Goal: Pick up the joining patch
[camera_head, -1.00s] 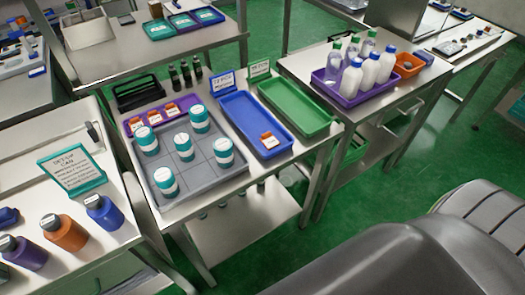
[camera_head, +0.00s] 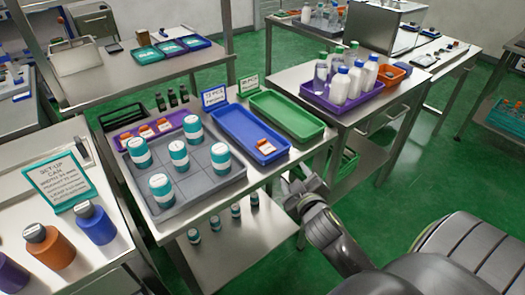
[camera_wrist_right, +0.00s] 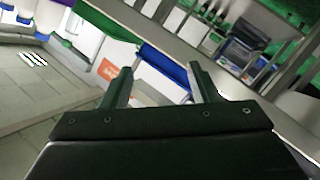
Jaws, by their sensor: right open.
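No piece is plainly marked as the joining patch. Small orange-and-white pieces are the likely match: one piece (camera_head: 266,146) lies in the blue tray (camera_head: 232,125), and several pieces (camera_head: 147,132) lie in the purple tray (camera_head: 121,143). My right gripper (camera_head: 292,187) is open and empty, in front of the table's right edge and apart from the trays. In the right wrist view its two fingers (camera_wrist_right: 162,82) are spread, with a blurred orange patch (camera_wrist_right: 110,70) beyond the left finger. I cannot tell what that patch is. My left gripper is not in view.
Teal-and-white cans (camera_head: 178,156) stand on a grey gridded tray (camera_head: 203,183). An empty green tray (camera_head: 287,117) sits beside the blue one. A purple crate (camera_head: 340,104) of bottles stands on the right table. Green floor (camera_head: 395,200) is open at the right.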

